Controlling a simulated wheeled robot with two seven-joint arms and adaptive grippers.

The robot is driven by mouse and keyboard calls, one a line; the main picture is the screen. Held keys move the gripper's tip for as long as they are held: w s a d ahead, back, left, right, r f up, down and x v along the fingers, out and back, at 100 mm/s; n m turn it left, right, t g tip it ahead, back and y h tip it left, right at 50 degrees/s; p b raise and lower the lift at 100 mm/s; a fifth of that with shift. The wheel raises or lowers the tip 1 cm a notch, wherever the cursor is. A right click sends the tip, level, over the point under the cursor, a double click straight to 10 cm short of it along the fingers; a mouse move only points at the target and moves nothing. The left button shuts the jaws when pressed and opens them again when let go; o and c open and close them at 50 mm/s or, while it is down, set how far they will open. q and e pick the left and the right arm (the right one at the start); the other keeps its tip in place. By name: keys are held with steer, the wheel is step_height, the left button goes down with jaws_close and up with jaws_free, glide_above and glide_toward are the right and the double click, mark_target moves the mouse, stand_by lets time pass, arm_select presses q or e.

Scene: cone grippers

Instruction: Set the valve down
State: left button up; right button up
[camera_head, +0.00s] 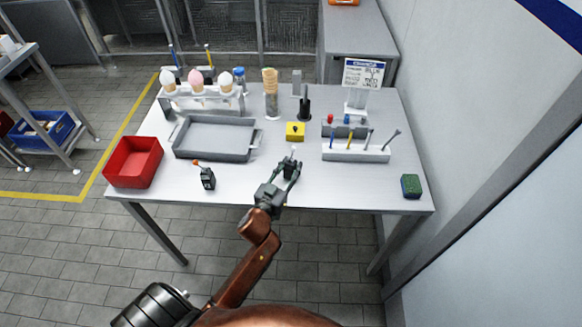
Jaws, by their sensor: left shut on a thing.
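My left gripper (288,169) reaches over the front middle of the white table. It is shut on a small dark piece with a thin pale tip sticking up (293,152), which seems to be the valve. The fingers hide most of it, and I cannot tell whether it touches the table top. My right gripper is not in view.
A black piece with an orange tip (207,178) stands left of the gripper. A yellow block (295,131) is just behind it. Also on the table are a red bin (134,162), grey tray (213,156), tool rack (356,154) and green sponge (411,186).

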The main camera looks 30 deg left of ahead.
arm_select(q)
steer(key=shift+f, duration=0.2)
steer(key=o, duration=1.2)
steer(key=shift+o, duration=0.2)
steer(key=shift+r, duration=0.25)
steer(key=s, duration=0.4)
steer(key=s+d+p, duration=0.1)
steer(key=s, duration=0.7)
steer(key=shift+d+p, duration=0.3)
steer(key=shift+d, duration=0.1)
steer(key=shift+w, duration=0.1)
